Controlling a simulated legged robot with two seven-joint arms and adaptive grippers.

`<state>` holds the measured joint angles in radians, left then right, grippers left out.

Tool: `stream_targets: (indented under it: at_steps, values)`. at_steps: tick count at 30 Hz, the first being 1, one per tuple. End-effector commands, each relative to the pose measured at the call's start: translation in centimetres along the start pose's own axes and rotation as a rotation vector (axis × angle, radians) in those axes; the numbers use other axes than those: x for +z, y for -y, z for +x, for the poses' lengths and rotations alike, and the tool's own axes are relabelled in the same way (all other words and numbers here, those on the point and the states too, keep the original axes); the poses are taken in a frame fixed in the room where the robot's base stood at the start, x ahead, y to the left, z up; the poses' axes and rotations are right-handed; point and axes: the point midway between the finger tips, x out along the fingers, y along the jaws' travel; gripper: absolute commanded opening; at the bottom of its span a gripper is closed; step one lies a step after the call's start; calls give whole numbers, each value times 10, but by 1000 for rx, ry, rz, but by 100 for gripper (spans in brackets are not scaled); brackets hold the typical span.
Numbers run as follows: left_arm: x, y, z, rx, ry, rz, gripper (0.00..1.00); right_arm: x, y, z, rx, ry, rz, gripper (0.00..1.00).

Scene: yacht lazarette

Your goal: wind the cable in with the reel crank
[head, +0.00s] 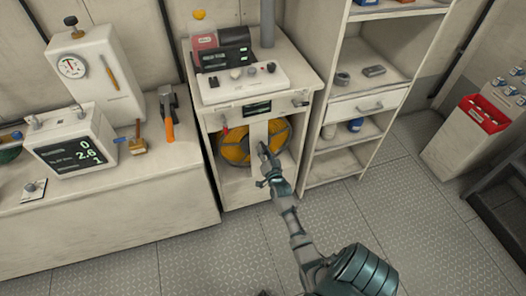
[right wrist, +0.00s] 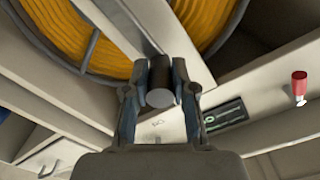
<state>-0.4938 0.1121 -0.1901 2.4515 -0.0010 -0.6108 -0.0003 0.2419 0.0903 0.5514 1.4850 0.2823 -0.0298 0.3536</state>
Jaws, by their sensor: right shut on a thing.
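The cable reel, wound with orange-yellow cable (head: 235,150), sits in the open bay of a cream cabinet (head: 238,196), behind a pale upright bar (head: 258,134). The wound cable (right wrist: 205,22) fills the top of the right wrist view. My right gripper (head: 265,160) is in front of the reel, near the bar. In the right wrist view, my right gripper (right wrist: 160,82) is shut around a dark cylindrical handle (right wrist: 160,97), which looks like the crank's grip. How the handle joins the reel is hidden. My left gripper is not in view.
A red-handled lever (right wrist: 300,84) and a small display (right wrist: 224,117) are on the cabinet front. A shelf unit with a drawer (head: 369,105) stands close to the right. A bench with instruments (head: 100,205) is at the left. The floor in front is clear.

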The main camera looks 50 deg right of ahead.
Motion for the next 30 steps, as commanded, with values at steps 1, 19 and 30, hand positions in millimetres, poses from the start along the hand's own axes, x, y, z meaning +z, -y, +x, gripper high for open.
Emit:
stream_targets:
  at_steps: [1,19,30]
  values:
    - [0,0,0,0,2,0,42,-1,-3,0,4,-1,2,0]
    - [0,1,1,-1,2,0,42,0,-2,0,4,0,3,50]
    - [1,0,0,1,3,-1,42,1,-3,-34,4,2,3,50]
